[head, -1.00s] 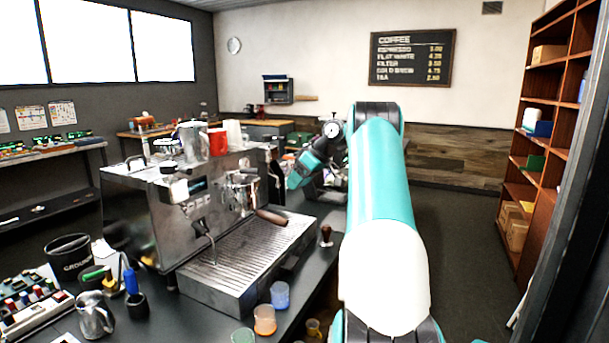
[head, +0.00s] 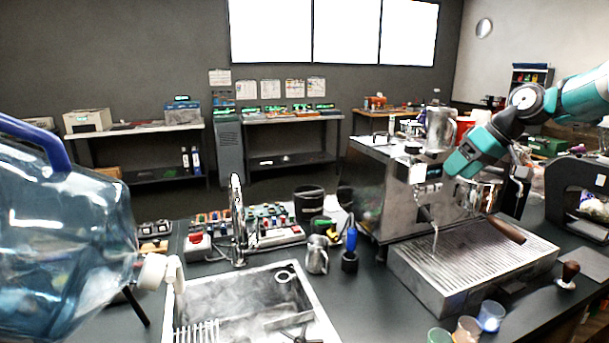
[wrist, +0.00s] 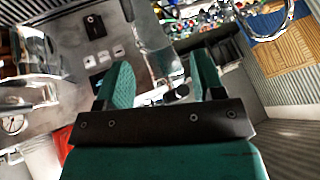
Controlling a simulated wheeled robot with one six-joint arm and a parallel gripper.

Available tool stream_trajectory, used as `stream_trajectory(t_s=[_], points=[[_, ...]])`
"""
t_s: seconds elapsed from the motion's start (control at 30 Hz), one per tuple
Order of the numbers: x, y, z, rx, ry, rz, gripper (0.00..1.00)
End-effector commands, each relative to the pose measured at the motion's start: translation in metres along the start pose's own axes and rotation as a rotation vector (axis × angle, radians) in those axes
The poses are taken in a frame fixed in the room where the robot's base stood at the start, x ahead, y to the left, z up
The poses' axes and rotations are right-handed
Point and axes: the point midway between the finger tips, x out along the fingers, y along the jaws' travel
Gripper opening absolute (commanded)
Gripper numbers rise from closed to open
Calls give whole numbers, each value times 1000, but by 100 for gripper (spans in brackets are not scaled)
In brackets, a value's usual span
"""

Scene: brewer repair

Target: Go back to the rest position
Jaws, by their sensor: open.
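My gripper shows in the wrist view (wrist: 163,88), its two green fingers apart with nothing held between them. In the head view my teal arm comes in from the right edge, and its end (head: 462,160) hangs in front of the espresso machine (head: 372,190), near the machine's front panel. I cannot tell from the head view whether it touches the machine. A portafilter with a brown handle (head: 506,230) sits in the machine above the drip tray (head: 470,262).
A sink (head: 320,318) is at the front, with a large blue water bottle (head: 60,240) at the left. Small coloured cups (head: 490,316) stand before the drip tray. A steel pitcher (head: 317,255) and a tamper (head: 568,274) stand on the counter. Open floor lies behind the counter.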

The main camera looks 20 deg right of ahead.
Motion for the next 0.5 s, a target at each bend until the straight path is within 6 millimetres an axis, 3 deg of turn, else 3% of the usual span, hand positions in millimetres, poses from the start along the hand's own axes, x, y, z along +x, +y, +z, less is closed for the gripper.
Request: stream_trajectory(t_s=[0.03, 0.13, 0.27, 0.4, 0.5], points=[[16, -44, -7, -26, -28, -26, 62], [41, -120, -4, -58, -83, -66, 62], [66, -218, 26, -110, -165, -107, 62], [80, -308, 91, -177, -260, -133, 62], [83, -351, 147, -230, -324, -140, 62]])
